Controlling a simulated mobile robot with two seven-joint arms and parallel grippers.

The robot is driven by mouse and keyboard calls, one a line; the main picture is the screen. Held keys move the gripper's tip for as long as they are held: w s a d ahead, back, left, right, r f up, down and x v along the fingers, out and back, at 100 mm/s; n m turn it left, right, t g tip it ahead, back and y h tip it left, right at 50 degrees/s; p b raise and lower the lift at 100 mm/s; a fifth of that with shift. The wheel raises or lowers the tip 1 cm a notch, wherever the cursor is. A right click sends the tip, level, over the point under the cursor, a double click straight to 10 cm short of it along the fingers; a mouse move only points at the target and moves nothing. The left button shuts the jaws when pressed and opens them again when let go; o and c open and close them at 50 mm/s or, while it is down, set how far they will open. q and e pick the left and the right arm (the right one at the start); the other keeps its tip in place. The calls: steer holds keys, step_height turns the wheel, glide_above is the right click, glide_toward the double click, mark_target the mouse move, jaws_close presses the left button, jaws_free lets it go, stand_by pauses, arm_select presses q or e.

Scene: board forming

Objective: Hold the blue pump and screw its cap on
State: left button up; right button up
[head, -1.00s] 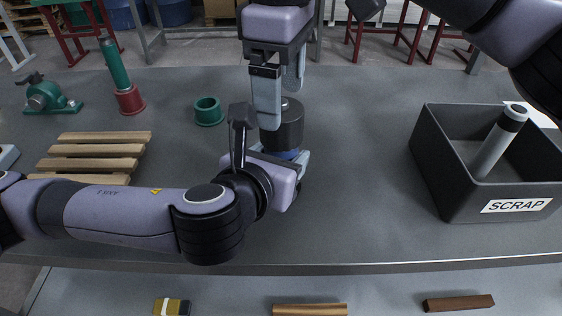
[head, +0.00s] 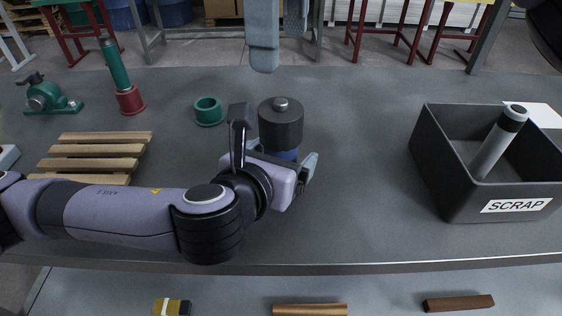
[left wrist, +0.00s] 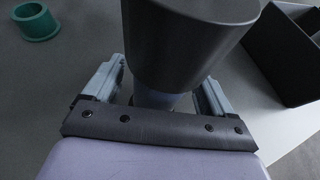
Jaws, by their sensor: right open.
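The blue pump (head: 287,155) stands upright on the table, with its dark grey cylindrical cap (head: 281,125) sitting on top and a small silver knob on the cap. How tightly the cap is seated cannot be told. My left gripper (head: 283,157) is around the pump's blue body, one finger on each side. In the left wrist view the fingers stand apart from the body (left wrist: 155,99), with gaps on both sides, under the wide cap (left wrist: 185,45). My right gripper (head: 280,40) is open and empty above and behind the cap, at the top of the head view.
A black scrap bin (head: 450,195) holding a grey cylinder (head: 495,150) stands at right. A green ring (head: 208,111), wooden pallet (head: 95,158), red-based green post (head: 130,100) and green vise (head: 50,97) are at left. The table between pump and bin is clear.

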arm_select(q)
steer(key=v, duration=0.7)
stand_by(0.4)
steer(key=shift+s+a, duration=0.1)
steer(key=shift+s, duration=0.05)
stand_by(0.3)
